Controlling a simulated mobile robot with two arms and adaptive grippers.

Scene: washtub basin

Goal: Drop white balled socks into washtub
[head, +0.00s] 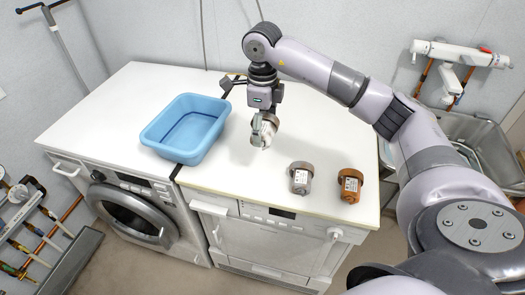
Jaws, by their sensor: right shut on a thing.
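My right gripper (264,118) points down over the white worktop and is shut on the white balled socks (265,132). The socks show as a small whitish bundle with grey-beige parts, partly hidden by the fingers. The gripper is to the right of the washtub (157,143), not over it. The washtub is a light-blue rectangular basin on the worktop at the left, and it looks empty. I cannot tell whether the socks touch the worktop. My left gripper is not in view.
A grey bundle with a label (301,178) and a brown one with a label (350,185) stand near the worktop's front edge. The worktop (107,113) covers a washing machine (133,215) and another appliance (265,232). A metal sink (480,145) is at the right.

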